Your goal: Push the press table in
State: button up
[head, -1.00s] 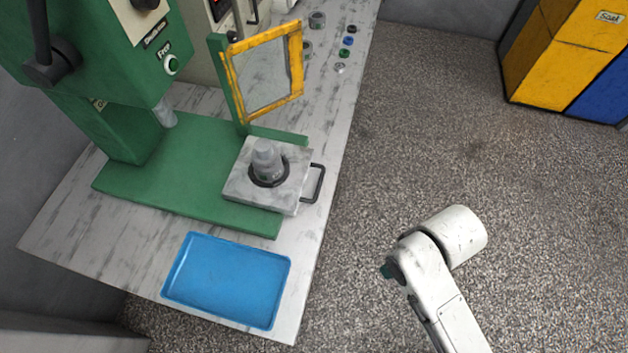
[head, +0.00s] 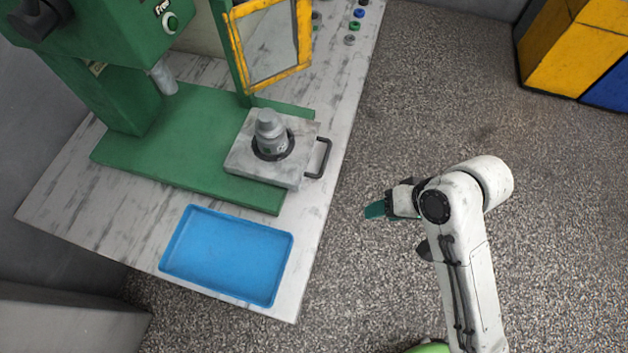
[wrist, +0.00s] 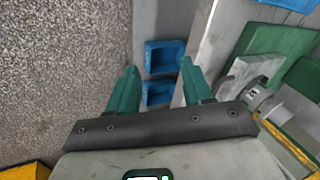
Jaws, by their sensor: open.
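The press table (head: 245,160) is a grey sliding plate with a dark handle (head: 323,158) on its right side. It sits at the right end of the green press base (head: 180,145), out to the right of the press ram (head: 163,80). A grey cylindrical part (head: 271,132) stands upright in a dark ring on the plate. In the wrist view the plate (wrist: 240,75) and part show at the right. My gripper (head: 374,210) is open and empty over the floor, right of and apart from the handle. Its two green fingers (wrist: 158,82) show spread in the wrist view.
A yellow-framed guard (head: 270,45) stands behind the plate. A blue tray (head: 226,255) lies at the bench front. Several small coloured parts (head: 354,28) lie at the back. Yellow and blue cabinets (head: 575,50) stand at the far right. The floor (head: 420,110) between is clear.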

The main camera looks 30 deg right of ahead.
jog(key=w+r+m+t+y+b, duration=0.1)
jog(key=w+r, duration=0.1)
jog(key=w+a+r+m+t+y+b, duration=0.1)
jog(key=w+r+m+y, duration=0.1)
jog(key=w+r, duration=0.1)
jog(key=shift+t, duration=0.4)
jog(key=c, duration=0.6)
jog(key=shift+w+a+m, duration=0.15)
jog(key=shift+a+m, duration=0.05)
jog(key=shift+m, duration=0.1)
jog(key=shift+c, duration=0.7)
jog(key=shift+w+a+f, duration=0.2)
grip_shut()
jog(key=b+x, duration=0.1)
jog(key=x, duration=0.8)
jog(key=shift+a, duration=0.15)
jog(key=shift+w+a+r, duration=0.15)
jog(key=shift+w+a, duration=0.7)
jog(key=shift+w, duration=0.05)
jog(key=shift+w+a, duration=0.5)
jog(key=shift+w, duration=0.1)
